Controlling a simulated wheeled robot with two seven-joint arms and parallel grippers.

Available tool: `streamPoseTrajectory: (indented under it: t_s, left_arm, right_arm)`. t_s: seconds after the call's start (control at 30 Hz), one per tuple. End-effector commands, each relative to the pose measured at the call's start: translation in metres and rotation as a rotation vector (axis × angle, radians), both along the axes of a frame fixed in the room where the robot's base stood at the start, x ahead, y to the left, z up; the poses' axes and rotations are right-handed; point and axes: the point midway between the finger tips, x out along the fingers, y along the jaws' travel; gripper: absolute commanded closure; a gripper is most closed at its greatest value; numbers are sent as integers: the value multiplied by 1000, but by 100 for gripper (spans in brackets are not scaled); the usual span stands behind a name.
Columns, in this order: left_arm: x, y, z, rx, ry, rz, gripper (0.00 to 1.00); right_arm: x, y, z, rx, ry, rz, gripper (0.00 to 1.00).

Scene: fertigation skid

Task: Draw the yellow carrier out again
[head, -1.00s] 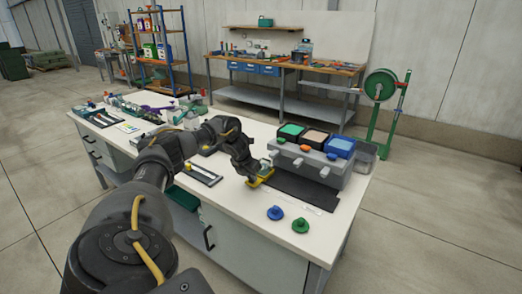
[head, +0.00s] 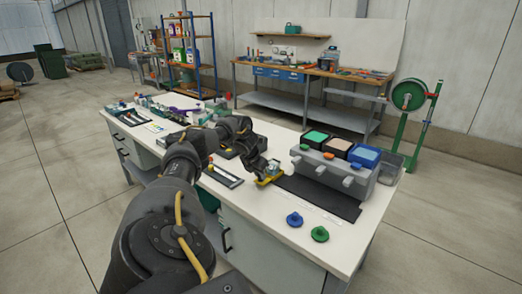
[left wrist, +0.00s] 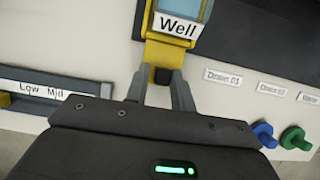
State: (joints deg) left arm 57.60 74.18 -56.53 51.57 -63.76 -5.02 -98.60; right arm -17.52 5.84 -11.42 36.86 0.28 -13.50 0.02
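The yellow carrier (head: 270,179) is at the left end of the black mat, in front of the grey block. In the left wrist view the yellow carrier (left wrist: 168,54) has a "Well" label and a pale blue-grey face framed in yellow. My left gripper (left wrist: 160,76) has its two fingers on either side of a dark tab at the carrier's near end and appears shut on it. In the head view my left gripper (head: 262,170) sits over the carrier and hides part of it. My right gripper is not in view.
A grey block (head: 332,168) with green, beige and blue-topped boxes stands behind the black mat (head: 325,196). A blue knob (head: 294,219) and a green knob (head: 320,234) lie near the front edge. A tray labelled "Low Mid" (left wrist: 45,88) lies left of my gripper.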

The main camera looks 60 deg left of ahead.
Motion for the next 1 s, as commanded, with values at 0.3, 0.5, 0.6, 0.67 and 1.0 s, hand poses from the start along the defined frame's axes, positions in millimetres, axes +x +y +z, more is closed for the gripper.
streamPoseTrajectory:
  t_s: [0.3,0.5,0.6,0.67,1.0]
  left_arm:
    - [2,-1,1,0,0,-1,60]
    - [-1,-2,8,-1,0,-3,60]
    - [-6,-3,21,1,-2,-2,60]
    - [-11,-4,32,1,-3,-3,60]
    - [-34,-12,88,0,-2,1,60]
  right_arm:
    - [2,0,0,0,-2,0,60]
    - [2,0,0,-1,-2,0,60]
    - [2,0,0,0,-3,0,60]
    - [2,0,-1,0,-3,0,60]
    - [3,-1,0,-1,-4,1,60]
